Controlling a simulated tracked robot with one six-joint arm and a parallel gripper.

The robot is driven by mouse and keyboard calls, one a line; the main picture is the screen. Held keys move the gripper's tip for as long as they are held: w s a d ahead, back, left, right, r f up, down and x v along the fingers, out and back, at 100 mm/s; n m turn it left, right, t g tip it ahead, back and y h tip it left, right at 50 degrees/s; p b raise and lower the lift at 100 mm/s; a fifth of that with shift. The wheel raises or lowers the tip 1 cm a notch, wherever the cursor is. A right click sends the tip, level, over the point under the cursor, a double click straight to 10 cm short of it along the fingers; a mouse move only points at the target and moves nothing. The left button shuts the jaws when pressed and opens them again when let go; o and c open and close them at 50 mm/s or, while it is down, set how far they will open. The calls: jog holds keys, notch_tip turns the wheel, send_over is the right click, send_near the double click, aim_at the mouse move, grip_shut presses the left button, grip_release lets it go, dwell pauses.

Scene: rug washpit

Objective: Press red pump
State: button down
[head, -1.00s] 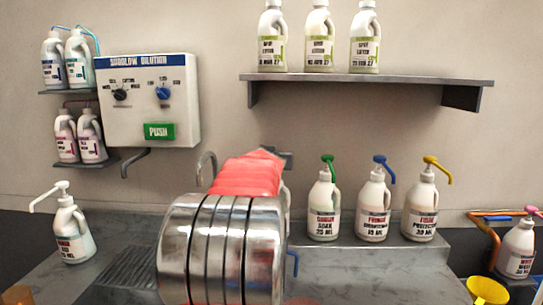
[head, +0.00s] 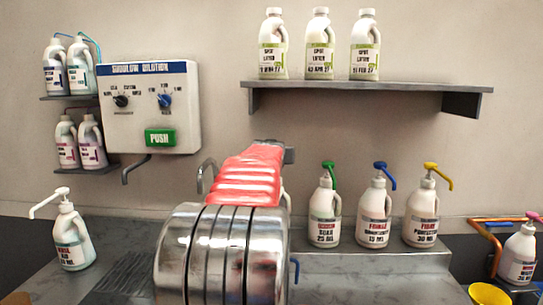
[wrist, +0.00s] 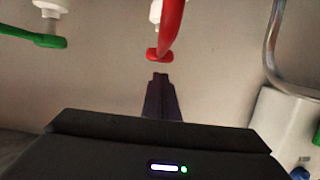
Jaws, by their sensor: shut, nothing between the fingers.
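The red pump (wrist: 165,35) shows at the top centre of the wrist view, its red nozzle end pointing toward my gripper. In the head view the red pump is hidden behind my arm, and only a sliver of a white bottle (head: 287,201) shows at the arm's right edge. My gripper (wrist: 160,78) is shut and empty, its tips just short of the red nozzle in the picture, with a small gap between them. In the head view my gripper (head: 289,152) is a dark shape beyond my red arm section, mostly hidden.
Bottles with green (head: 328,166), blue (head: 384,168) and yellow (head: 436,169) pumps stand to the right on the ledge. The green nozzle also shows in the wrist view (wrist: 38,38). A metal tap (head: 206,172) is left of my arm. A shelf (head: 370,92) juts out above.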

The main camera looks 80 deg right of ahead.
jog(key=v, duration=0.9)
jog(key=shift+a+r, duration=0.1)
jog(key=shift+a, duration=0.05)
dwell(2.4)
jog(key=shift+r, duration=0.1)
notch_tip(320, 180, up, 3)
jog(key=shift+a+f, duration=0.15)
jog(key=shift+f, duration=0.05)
jog(key=shift+x, duration=5)
jog(key=shift+s+f, duration=0.1)
jog(key=shift+f, duration=1.95)
